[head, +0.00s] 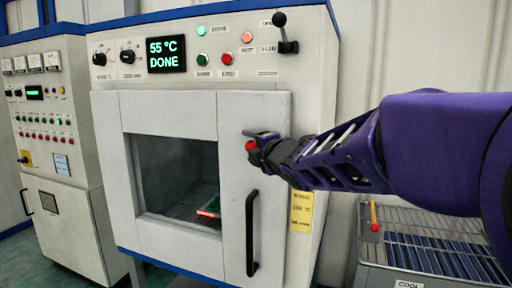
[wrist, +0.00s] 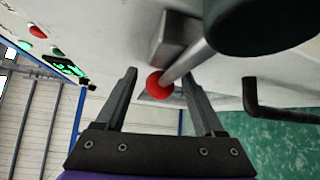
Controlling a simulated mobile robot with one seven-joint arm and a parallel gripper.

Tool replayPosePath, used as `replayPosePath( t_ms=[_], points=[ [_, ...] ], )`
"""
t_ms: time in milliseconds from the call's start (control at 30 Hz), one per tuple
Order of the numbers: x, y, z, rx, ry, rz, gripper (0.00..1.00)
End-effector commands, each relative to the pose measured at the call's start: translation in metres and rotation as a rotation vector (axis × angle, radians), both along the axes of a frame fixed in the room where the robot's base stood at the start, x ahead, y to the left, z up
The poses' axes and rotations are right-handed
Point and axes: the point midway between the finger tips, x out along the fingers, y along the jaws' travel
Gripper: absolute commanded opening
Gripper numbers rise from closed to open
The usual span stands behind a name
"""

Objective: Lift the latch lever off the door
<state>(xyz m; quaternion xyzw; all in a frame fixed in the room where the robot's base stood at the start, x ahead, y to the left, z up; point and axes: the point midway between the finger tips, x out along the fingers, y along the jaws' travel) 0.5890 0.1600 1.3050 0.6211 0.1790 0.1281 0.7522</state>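The oven door (head: 254,120) is pale grey, with a window at its left, and looks shut. The latch lever has a red ball knob (head: 251,146) at the door's upper right. In the wrist view the knob (wrist: 159,84) sits at the end of a grey rod (wrist: 190,60), beside a grey block (wrist: 178,35). My gripper (wrist: 158,78) is open, with one finger on each side of the knob and gaps visible. In the head view my gripper (head: 266,153) is at the lever and hides part of it.
A black vertical door handle (head: 251,232) is below the lever and also shows in the wrist view (wrist: 250,98). The panel display (head: 166,54) reads 55 °C DONE. A wire rack (head: 430,222) marked COOL stands at the right. A small reddish piece (head: 207,213) lies inside the oven.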

Motion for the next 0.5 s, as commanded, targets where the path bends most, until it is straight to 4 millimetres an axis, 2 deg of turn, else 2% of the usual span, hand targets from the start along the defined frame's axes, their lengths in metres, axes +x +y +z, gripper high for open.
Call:
replayPosePath(
  t_ms=[33,67,400,500],
  points=[
    [0.0,0.0,0.0,0.0,0.0,0.0,0.69],
    [0.0,0.0,0.0,0.0,0.0,0.0,0.63],
    [0.0,0.0,0.0,0.0,0.0,0.0,0.02],
    [0.0001,0.0,0.0,0.0,0.0,0.0,0.0]
  ],
)
